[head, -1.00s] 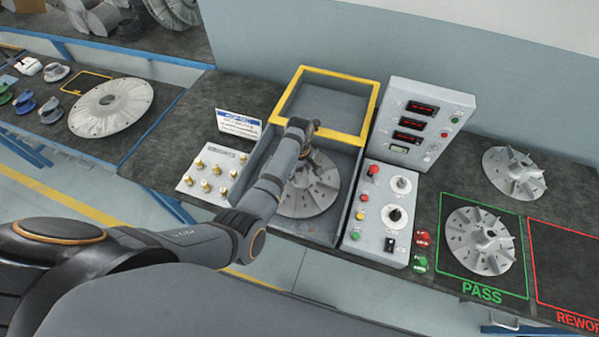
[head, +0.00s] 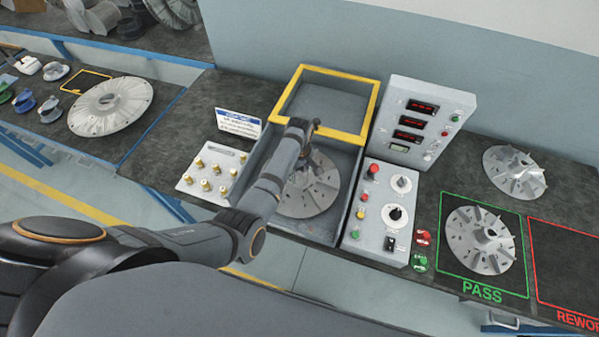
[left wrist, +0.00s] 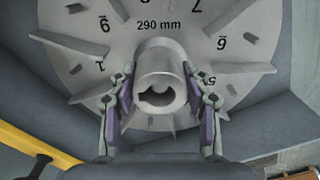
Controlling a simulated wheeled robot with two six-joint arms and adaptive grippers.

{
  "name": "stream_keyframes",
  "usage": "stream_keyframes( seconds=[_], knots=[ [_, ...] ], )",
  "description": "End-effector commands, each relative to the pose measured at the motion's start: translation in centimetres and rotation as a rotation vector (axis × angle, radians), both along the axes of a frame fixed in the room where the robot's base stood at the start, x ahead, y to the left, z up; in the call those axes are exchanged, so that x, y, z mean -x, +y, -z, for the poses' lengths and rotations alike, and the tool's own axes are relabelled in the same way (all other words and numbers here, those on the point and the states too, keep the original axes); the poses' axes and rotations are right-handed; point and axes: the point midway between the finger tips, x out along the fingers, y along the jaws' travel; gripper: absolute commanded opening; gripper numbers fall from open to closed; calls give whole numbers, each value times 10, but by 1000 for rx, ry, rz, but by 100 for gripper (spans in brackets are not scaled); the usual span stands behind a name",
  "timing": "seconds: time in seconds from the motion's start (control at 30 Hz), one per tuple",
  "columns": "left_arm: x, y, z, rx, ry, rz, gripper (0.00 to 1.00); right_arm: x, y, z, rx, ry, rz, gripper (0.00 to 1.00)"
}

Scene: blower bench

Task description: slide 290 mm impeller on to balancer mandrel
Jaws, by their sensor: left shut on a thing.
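The 290 mm impeller (head: 308,198) is a grey finned disc inside the balancer's open bay (head: 340,206). In the left wrist view the impeller (left wrist: 185,30) shows its "290 mm" marking, numbers and radial fins. My left gripper (left wrist: 161,90) is shut on its central hub (left wrist: 160,68), one finger on each side. In the head view my left arm and gripper (head: 303,160) reach over the bay and cover part of the disc. The mandrel is not clearly visible; I cannot tell how the hub bore sits on it. My right gripper is not in view.
A yellow-framed guard (head: 372,103) stands open behind the bay. A control box (head: 382,215) and a display panel (head: 428,115) are to its right, a block of brass weights (head: 212,172) to its left. Other impellers lie on the PASS square (head: 478,240) and behind it (head: 514,173).

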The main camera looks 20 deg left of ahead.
Motion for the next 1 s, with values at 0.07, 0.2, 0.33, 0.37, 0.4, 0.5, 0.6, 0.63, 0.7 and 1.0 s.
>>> stream_keyframes(
  seconds=[0.07,0.2,0.33,0.37,0.4,0.5,0.6,0.63,0.7,1.0],
  knots=[
    [-1,0,0,0,-2,0,16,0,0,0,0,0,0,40],
    [-1,0,2,0,-2,0,16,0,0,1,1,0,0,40],
    [-1,0,2,0,-2,0,16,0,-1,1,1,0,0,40],
    [-1,0,2,0,-2,0,16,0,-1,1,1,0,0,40],
    [-1,0,2,0,-2,0,16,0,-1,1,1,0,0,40],
    [-1,0,2,0,-2,0,54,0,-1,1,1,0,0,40],
    [-1,0,2,0,-2,0,68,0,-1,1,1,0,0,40],
    [-1,0,3,0,-2,0,72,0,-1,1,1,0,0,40],
    [-1,0,3,0,-1,0,75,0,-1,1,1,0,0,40],
    [0,0,1,0,0,0,75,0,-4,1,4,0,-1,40]
  ],
)
